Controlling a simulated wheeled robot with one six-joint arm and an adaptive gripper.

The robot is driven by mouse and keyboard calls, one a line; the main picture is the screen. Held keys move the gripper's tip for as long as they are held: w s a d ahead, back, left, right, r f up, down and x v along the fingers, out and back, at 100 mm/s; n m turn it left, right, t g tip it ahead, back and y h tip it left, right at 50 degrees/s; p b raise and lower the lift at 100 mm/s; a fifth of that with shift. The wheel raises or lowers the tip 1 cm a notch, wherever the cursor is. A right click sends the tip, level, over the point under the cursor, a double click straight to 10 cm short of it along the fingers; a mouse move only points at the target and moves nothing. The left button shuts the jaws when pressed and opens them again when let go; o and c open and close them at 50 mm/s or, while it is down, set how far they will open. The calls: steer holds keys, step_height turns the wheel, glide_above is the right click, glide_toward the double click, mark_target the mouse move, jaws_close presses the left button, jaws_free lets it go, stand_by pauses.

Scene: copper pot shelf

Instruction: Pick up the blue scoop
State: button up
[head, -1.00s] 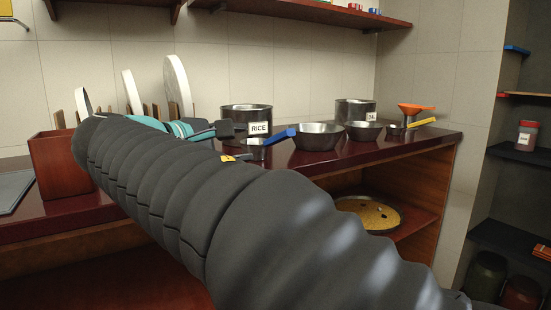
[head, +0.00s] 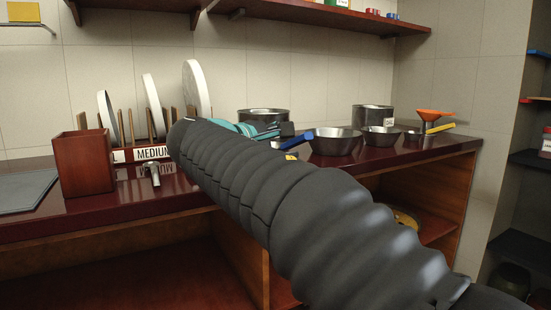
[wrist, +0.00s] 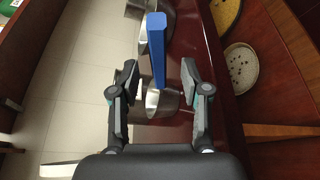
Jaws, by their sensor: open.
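The blue scoop has a blue handle (head: 298,140) and a metal cup. In the head view the handle shows just right of my gripper, and my arm hides most of the cup. In the wrist view the blue scoop (wrist: 157,50) lies with its handle pointing up the picture and its metal cup (wrist: 162,103) nearer the camera. My gripper (wrist: 160,70) is open, with one finger on each side of the scoop in the picture. A gap shows between each finger and the handle. My gripper (head: 277,133) is partly hidden by my arm in the head view.
Several metal pans (head: 335,142) and a large pot (head: 373,116) stand right of the scoop, with an orange funnel (head: 435,115) beyond. Another pot (head: 263,115) stands behind my gripper. A red-brown box (head: 84,163) and a plate rack are left. A shelf (head: 300,17) hangs above.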

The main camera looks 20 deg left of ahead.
mark_target(293, 141)
steer(key=x, duration=0.3)
steer(key=shift+w, duration=0.1)
steer(key=shift+r, duration=0.1)
jaws_close()
